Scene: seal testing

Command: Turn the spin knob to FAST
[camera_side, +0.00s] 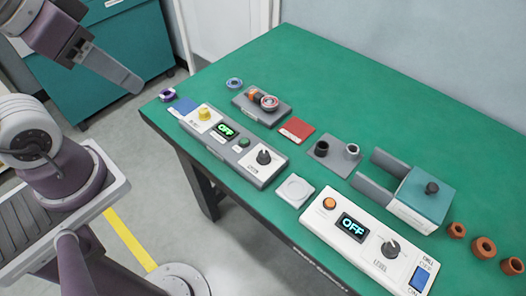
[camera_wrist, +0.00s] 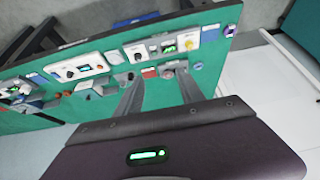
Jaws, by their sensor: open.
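A light grey control box (camera_side: 222,146) at the table's left front carries a yellow knob (camera_side: 204,113), a display reading OFF in green, a green button and a black knob (camera_side: 264,157) with a white pointer. A white control box (camera_side: 315,224) carries an orange button, a display reading OFF in blue, and a dark knob (camera_side: 390,249) labelled LEVEL. I cannot read which knob is marked spin or FAST. My gripper (camera_side: 136,84) is high at the upper left, apart from both boxes. In the wrist view my gripper (camera_wrist: 160,82) is open and empty.
The green table (camera_side: 330,85) is clear at the back. A grey block with rings (camera_side: 262,104), a red pad (camera_side: 296,130), a white pad (camera_side: 293,190), a grey plate with black cylinders (camera_side: 337,156), a teal-topped fixture (camera_side: 425,195) and orange-brown rings (camera_side: 484,247) stand around the boxes.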

